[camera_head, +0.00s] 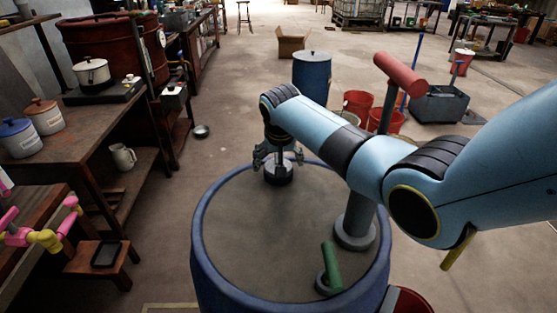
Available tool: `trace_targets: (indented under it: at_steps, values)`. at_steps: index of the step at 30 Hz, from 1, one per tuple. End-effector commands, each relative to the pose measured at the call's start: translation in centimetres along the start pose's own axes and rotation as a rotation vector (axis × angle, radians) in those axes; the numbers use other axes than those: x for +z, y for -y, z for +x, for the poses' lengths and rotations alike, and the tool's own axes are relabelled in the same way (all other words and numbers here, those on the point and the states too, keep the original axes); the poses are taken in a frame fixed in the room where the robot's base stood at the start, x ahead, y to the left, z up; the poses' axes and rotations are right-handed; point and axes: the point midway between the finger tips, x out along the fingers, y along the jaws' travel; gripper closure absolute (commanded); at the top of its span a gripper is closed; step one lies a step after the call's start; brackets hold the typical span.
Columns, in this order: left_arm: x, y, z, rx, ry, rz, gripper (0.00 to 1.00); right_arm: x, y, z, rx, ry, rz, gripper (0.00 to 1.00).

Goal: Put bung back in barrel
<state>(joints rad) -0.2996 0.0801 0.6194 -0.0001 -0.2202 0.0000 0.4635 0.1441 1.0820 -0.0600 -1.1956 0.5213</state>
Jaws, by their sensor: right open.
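The blue barrel (203,222) stands in the lower middle, its flat grey top facing up. My right gripper (279,160) reaches over the far part of this top from the right, pointing down, with its fingers apart. A short dark round piece (278,176) is directly below and between the fingers. I cannot tell whether it is the bung or a collar on the barrel, nor whether the fingers touch it. A green handle with a grey round part (331,268) sits on the top near the front right. My left gripper is not in view.
A grey post with a red crossbar (400,74) rises from the barrel's right side, partly hidden by my right arm. A smaller blue drum (312,78) and red buckets (358,103) stand behind. A workbench (85,118) with pots lines the left. The barrel top's left half is clear.

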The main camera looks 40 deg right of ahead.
Motion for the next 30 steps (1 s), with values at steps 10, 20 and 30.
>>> trace_targets:
  at_steps: [10, 20, 30]
  values:
    - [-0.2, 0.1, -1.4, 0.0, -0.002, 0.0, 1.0, -0.4, 0.0, -4.5, -0.002, -0.004, 0.0, 0.1]
    - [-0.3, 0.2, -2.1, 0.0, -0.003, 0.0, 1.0, -0.3, 0.1, -11.1, -0.001, -0.003, 0.0, 0.1]
    - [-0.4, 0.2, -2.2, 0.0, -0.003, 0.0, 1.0, -0.2, 0.0, -12.6, 0.0, 0.0, 0.0, 0.1]
